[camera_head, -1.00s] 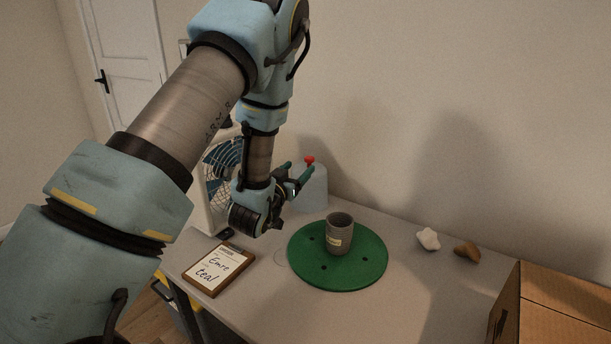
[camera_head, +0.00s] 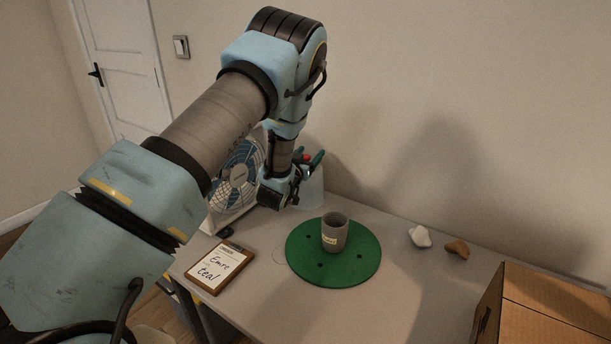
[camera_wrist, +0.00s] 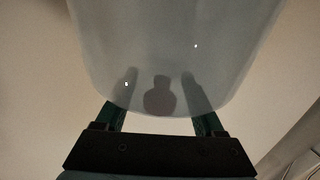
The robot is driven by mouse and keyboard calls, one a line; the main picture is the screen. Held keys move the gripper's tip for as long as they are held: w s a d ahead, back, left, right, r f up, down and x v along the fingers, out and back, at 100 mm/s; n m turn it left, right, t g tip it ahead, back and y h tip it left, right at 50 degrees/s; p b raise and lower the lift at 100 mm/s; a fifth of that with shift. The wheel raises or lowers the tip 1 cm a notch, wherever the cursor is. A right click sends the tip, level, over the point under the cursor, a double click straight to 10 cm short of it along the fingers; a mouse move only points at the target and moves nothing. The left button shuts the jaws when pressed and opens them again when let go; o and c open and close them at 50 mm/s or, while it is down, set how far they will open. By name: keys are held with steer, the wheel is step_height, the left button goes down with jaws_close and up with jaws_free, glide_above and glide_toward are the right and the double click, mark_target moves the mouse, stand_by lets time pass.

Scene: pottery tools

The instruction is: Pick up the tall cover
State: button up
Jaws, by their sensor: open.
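The tall cover (camera_head: 314,190) is a pale, translucent cover with a red knob (camera_head: 307,157) on top. It stands at the back of the table beside the fan, partly hidden by my arm. My gripper (camera_head: 308,161) is open, its dark green fingers on either side of the knob in the head view. Whether they touch it I cannot tell. In the wrist view the cover (camera_wrist: 170,45) fills the upper middle. The fingers show faintly through or against it, and a dark reddish shape (camera_wrist: 160,97) lies between them.
A green round board (camera_head: 300,270) with a grey cup (camera_head: 335,235) stands in the middle of the table. A white fan (camera_head: 238,175) is left of my gripper. A clipboard (camera_head: 222,266), two stones (camera_head: 420,236) and a cardboard box (camera_head: 545,305) lie around.

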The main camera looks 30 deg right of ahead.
jaws_close()
stand_by(0.6)
stand_by(0.3)
